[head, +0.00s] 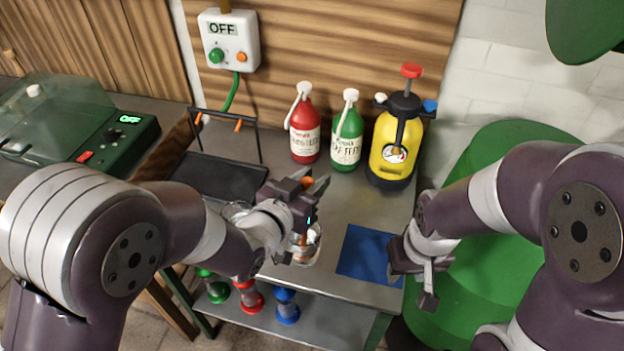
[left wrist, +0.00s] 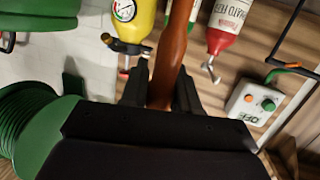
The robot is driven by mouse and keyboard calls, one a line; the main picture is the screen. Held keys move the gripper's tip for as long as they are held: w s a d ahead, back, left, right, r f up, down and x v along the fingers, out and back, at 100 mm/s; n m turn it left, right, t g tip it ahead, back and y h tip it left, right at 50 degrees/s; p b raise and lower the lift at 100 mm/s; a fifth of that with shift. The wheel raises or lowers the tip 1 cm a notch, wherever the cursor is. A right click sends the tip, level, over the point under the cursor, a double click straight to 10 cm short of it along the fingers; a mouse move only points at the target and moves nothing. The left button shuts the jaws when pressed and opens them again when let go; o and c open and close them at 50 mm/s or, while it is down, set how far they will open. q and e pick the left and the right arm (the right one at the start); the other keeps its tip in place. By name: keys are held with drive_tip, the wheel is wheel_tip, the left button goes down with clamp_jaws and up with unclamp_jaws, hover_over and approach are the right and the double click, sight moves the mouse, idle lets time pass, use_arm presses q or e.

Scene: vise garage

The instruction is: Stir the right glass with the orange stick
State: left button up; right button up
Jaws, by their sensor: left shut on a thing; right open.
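My left gripper (head: 312,192) is shut on the orange stick (head: 308,181), whose top shows between the fingers. In the left wrist view the orange stick (left wrist: 170,50) runs between the two dark fingers (left wrist: 160,92). The right glass (head: 312,250) stands on the metal table just below this gripper, partly hidden by it. An orange length shows within the glass outline, so the stick's lower part appears to be inside it. The left glass (head: 236,209) is mostly hidden behind my left arm. My right gripper (head: 428,284) is open and empty by the table's right edge.
A blue mat (head: 368,252) lies right of the glass. Red (head: 305,135) and green (head: 347,143) bottles and a yellow sprayer (head: 392,155) stand behind. A black rack (head: 240,122) is at back left.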

use_arm(q)
wheel_tip(320, 180, up, 9)
drive_tip(key=w+p, duration=0.1)
drive_tip(key=p, duration=0.5)
drive_tip(key=shift+w+d+p, duration=0.25)
drive_tip(key=shift+w+p, duration=0.05)
drive_tip(key=shift+w, duration=0.05)
idle(0.5)
wheel_tip(320, 180, up, 5)
drive_tip(key=p, duration=0.3)
drive_tip(key=shift+p, duration=0.3)
drive_tip(key=shift+f, duration=0.15)
idle(0.8)
